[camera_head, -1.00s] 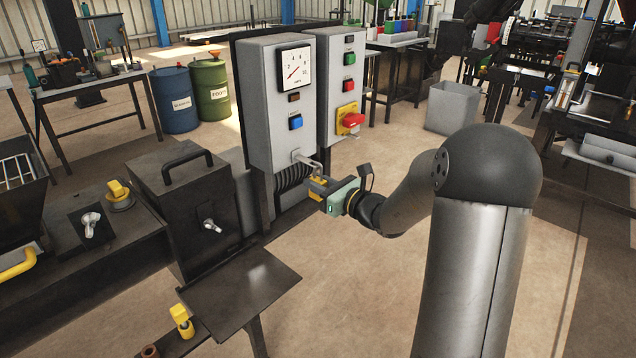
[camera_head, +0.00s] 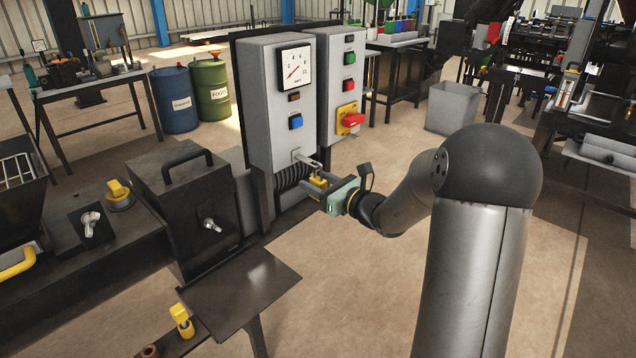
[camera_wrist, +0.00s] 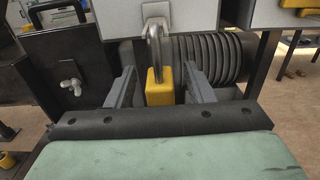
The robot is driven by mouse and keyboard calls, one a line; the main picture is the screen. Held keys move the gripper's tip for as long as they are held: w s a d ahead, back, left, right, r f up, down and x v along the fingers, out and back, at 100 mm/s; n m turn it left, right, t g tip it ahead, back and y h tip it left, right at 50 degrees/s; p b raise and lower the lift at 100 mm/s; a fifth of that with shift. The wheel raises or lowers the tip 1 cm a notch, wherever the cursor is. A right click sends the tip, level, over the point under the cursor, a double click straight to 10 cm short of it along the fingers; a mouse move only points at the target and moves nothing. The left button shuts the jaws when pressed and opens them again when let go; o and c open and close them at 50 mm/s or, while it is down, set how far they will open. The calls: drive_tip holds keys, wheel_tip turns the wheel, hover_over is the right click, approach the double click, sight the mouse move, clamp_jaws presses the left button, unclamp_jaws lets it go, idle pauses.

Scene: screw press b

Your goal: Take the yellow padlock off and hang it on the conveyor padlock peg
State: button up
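The yellow padlock (camera_wrist: 160,87) hangs by its grey shackle from a metal bracket (camera_wrist: 157,13) under the grey gauge box (camera_head: 278,100). In the head view the padlock (camera_head: 318,184) shows partly among my gripper's fingers. My gripper (camera_wrist: 160,88) is open, with one finger on each side of the yellow body and a visible gap on both sides. In the head view my gripper (camera_head: 317,184) is just below and in front of the box. I cannot pick out the conveyor padlock peg with certainty.
A black ribbed hose (camera_wrist: 207,58) lies right behind the padlock. A dark box with a handle (camera_head: 195,205) stands to the left. A second grey box with a red switch (camera_head: 352,120) is to the right. Open floor (camera_head: 345,290) lies in front.

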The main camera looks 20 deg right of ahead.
drive_tip(key=shift+s, duration=0.1)
drive_tip(key=v, duration=1.7)
drive_tip(key=shift+s+d, duration=0.1)
drive_tip(key=s+a+r+n+g+y+p, duration=0.1)
drive_tip(key=s+a+n+g+p, duration=0.3)
drive_tip(key=s+a+n+g, duration=0.45)
drive_tip(key=s+a+r+n+g+p, duration=0.1)
drive_tip(key=s+a+n+g+p, duration=0.3)
drive_tip(key=a+n, duration=0.55)
drive_tip(key=s+r+n+g+h+p, duration=0.2)
drive_tip(key=s+n+g+h+p, duration=0.1)
drive_tip(key=s+n+h, duration=0.6)
drive_tip(key=shift+d+r+n+p, duration=0.25)
drive_tip(key=shift+d+n+p, duration=0.2)
drive_tip(key=shift+n+p, duration=0.55)
